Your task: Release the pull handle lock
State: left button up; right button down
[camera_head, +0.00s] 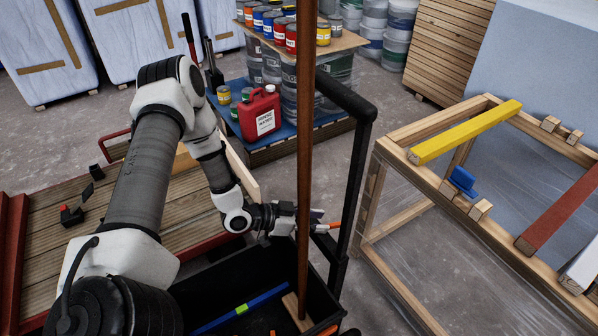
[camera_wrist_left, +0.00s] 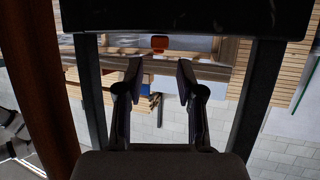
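The pull handle (camera_head: 354,165) is a black tubular frame standing at the far end of a black cart bin (camera_head: 328,293). Its two dark posts also show in the left wrist view (camera_wrist_left: 262,90). A small orange piece (camera_head: 334,225), perhaps the lock, sits beside the handle's lower part. A red-orange piece (camera_wrist_left: 160,42) shows between the posts in the left wrist view; I cannot tell if it is the same one. My left gripper (camera_head: 312,219) reaches toward the handle, partly behind a brown pole. In the left wrist view its fingers (camera_wrist_left: 157,75) are apart and empty. My right gripper is out of view.
The brown pole (camera_head: 304,130) stands upright in the bin, close to my left gripper. A wooden frame (camera_head: 395,150) with a yellow batten (camera_head: 465,132) stands to the right. A red jerrycan (camera_head: 260,114) and paint tins stand behind. A slatted wooden platform (camera_head: 95,215) lies left.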

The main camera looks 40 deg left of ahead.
pick_arm(q)
jog(key=v, duration=0.7)
dwell(0.5)
